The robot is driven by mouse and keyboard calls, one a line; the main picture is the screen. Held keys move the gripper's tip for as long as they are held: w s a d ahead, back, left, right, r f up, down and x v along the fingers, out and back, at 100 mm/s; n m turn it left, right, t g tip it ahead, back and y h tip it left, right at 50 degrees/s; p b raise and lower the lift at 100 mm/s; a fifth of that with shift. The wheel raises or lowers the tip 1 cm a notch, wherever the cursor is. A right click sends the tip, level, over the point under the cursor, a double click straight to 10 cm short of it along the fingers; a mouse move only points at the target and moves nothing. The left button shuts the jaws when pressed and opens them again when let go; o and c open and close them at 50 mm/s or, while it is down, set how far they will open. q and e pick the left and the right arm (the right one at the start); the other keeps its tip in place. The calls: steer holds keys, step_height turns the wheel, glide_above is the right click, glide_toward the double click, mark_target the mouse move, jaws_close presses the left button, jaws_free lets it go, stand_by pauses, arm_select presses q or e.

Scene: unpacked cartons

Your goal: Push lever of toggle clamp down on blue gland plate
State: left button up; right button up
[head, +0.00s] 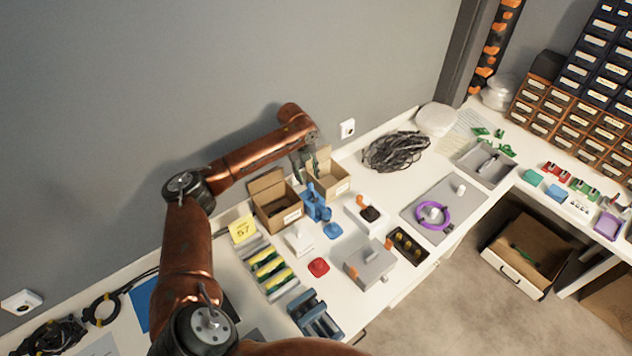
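A blue upright fixture (316,203) stands on the white bench beside the open cartons. My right gripper is not in view.
Two open cartons (276,208) stand close under the gripper. A grey box (370,264) with orange parts, a red piece (318,267) and a white block (299,240) sit nearby. A purple ring (432,215) lies on a grey mat farther right. The wall is close behind.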

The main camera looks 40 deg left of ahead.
mark_target(309, 183)
arm_select(q)
steer(key=f, duration=0.4)
steer(key=shift+d, duration=0.25)
steer(key=shift+w+f+b, duration=0.25)
steer(key=shift+f+b, duration=0.1)
steer(key=shift+f, duration=0.95)
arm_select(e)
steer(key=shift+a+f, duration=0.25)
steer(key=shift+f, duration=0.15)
arm_select(q)
steer(key=shift+c, duration=0.2)
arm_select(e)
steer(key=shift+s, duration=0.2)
arm_select(q)
steer(key=shift+d, duration=0.1)
steer(key=c, duration=0.5)
jaws_close()
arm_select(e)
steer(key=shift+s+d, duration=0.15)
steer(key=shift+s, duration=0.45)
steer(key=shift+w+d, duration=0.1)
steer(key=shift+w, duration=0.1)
